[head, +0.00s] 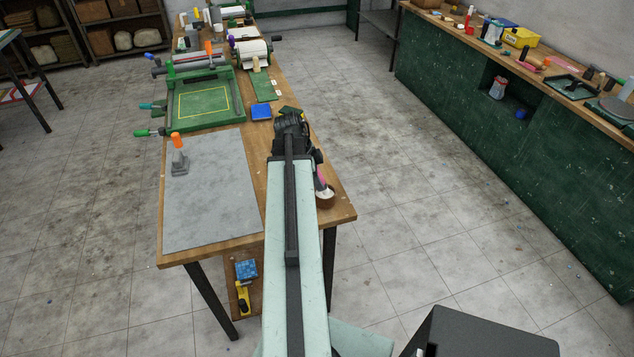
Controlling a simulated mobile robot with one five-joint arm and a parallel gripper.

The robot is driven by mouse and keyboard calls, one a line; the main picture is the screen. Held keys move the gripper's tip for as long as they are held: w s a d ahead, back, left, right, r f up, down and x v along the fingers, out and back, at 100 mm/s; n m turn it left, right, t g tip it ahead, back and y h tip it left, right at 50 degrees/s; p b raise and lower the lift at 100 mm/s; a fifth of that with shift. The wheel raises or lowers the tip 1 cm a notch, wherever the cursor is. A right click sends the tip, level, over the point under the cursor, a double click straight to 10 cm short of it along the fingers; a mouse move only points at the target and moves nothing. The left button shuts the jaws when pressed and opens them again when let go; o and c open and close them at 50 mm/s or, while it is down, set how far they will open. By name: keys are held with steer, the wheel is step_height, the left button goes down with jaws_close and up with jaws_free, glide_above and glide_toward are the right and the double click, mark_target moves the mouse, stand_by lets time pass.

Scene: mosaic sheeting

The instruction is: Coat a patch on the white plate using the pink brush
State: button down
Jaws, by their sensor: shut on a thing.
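My gripper (318,158) is at the near right end of the wooden bench, largely hidden behind my arm, and its fingertips are not clear. A pink-handled brush (320,178) shows just right of my arm, close to the dark part of my gripper, which is shut on it. The brush's lower end is over or in a small brown bowl (326,203) with pale contents; I cannot tell whether it touches them. A large pale grey sheet (215,205) lies on the bench left of my arm. No clearly white plate can be made out.
A green tray (190,120), a blue block (261,111) and roller machines (250,52) are farther along the bench. A green counter (520,140) stands at right, across open floor.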

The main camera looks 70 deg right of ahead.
steer(key=shift+r+p, duration=2.7)
steer(key=shift+r, duration=0.4)
steer(key=shift+f, duration=0.1)
